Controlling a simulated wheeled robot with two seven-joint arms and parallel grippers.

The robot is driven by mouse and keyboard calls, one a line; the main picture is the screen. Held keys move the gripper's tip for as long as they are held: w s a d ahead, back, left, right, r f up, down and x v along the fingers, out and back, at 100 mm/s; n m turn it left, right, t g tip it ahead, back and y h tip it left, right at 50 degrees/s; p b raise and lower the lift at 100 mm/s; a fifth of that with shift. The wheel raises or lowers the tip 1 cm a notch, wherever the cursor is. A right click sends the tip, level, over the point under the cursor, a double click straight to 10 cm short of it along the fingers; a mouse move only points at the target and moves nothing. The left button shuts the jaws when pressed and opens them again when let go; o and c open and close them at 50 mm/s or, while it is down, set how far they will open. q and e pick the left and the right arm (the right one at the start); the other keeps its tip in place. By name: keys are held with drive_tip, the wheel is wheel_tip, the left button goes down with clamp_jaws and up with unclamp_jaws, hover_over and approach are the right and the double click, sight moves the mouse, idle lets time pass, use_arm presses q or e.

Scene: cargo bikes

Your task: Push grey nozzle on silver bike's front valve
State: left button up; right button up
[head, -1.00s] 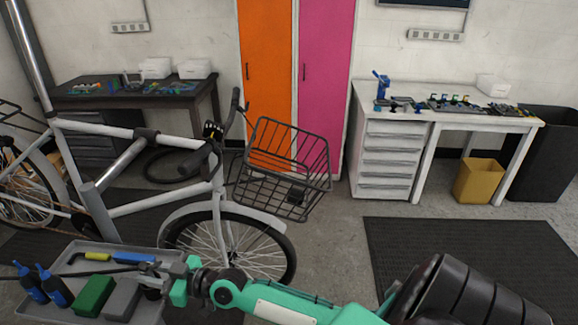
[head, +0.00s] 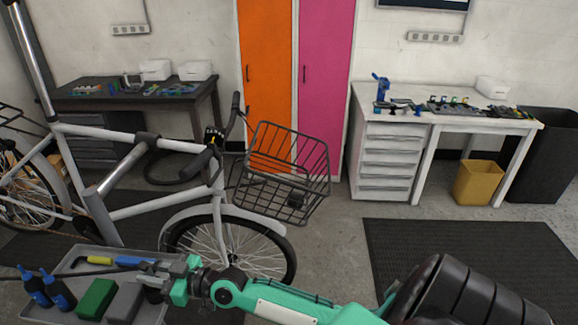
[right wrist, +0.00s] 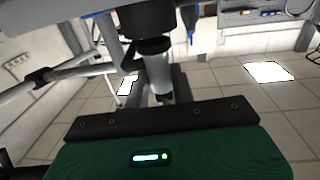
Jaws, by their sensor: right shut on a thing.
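The silver bike (head: 105,130) stands at the left, with its front wheel (head: 285,262) beyond my right arm. The front valve is too small to make out. My right gripper (head: 163,272) is over the right end of a grey tray (head: 75,250). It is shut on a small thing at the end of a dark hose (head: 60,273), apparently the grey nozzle. In the right wrist view a pale grey cylinder with a dark collar, apparently this nozzle (right wrist: 157,68), shows beyond my green gripper body. The fingertips are hard to make out. My left gripper is not in view.
The tray holds blue bottles (head: 58,292), a green block (head: 96,298) and a blue-and-yellow tool (head: 133,262). A wire basket (head: 285,170) is on the bike's front. A white workbench (head: 390,155) stands at the back right.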

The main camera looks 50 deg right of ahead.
drive_tip(key=v, duration=1.2)
drive_tip(key=shift+b, duration=0.45)
drive_tip(key=shift+a, duration=0.15)
